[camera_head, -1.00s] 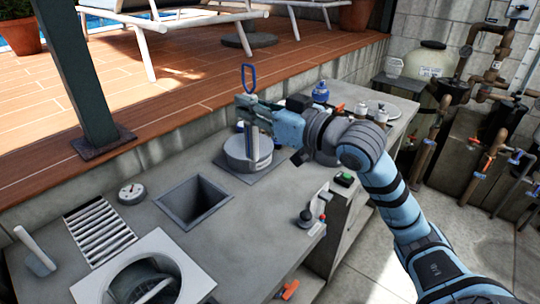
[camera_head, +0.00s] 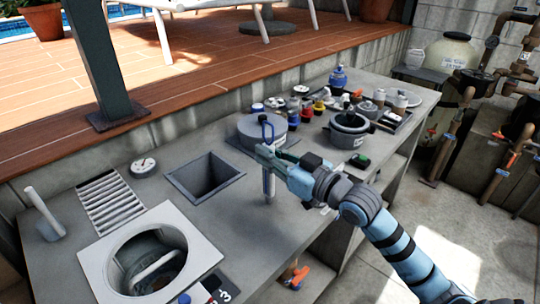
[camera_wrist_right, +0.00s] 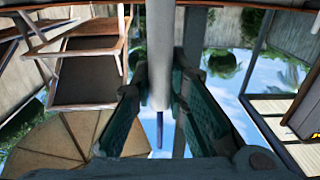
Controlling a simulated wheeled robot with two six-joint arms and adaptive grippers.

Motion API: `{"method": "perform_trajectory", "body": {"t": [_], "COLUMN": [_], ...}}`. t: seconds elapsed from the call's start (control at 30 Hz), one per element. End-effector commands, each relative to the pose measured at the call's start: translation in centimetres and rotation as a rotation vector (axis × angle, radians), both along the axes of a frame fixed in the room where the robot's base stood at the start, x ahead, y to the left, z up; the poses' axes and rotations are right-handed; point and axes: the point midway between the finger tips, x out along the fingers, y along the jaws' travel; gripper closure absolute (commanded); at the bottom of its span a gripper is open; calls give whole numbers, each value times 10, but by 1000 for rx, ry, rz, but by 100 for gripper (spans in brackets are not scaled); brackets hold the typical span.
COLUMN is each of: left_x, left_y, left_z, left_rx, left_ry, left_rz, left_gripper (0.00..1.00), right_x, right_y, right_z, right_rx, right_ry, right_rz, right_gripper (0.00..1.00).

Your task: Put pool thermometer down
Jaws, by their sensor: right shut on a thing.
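The pool thermometer (camera_head: 268,187) is a slim pale grey tube with a blue loop on top. My right gripper (camera_head: 265,152) is shut around its upper part, just below the loop. It hangs upright over the grey counter (camera_head: 255,240), in front of the round grey lid (camera_head: 250,133) and right of the square opening. Its lower end is close to the counter top; I cannot tell whether it touches. In the right wrist view the tube (camera_wrist_right: 160,50) runs between the two green-padded fingers (camera_wrist_right: 157,105). My left gripper is not in view.
A square opening (camera_head: 205,178), a slatted grate (camera_head: 110,205), a dial gauge (camera_head: 143,166) and a round skimmer opening (camera_head: 105,260) lie to the left. A dark pot (camera_head: 348,130) and several bottles and caps crowd the right. The front middle of the counter is clear.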

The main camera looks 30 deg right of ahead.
Motion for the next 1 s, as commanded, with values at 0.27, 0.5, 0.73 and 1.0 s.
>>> {"method": "perform_trajectory", "body": {"t": [0.27,0.5,0.73,1.0], "left_x": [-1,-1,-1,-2], "left_y": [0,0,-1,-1], "left_z": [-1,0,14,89], "left_rx": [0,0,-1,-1], "left_ry": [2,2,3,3], "left_rz": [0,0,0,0], "left_gripper": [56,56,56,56], "right_x": [0,0,-26,-61], "right_y": [0,0,-10,-27], "right_z": [-2,0,2,17], "right_rx": [0,0,-10,8], "right_ry": [1,0,5,-5], "right_rz": [0,0,-1,-14], "right_gripper": [66,66,66,66]}}
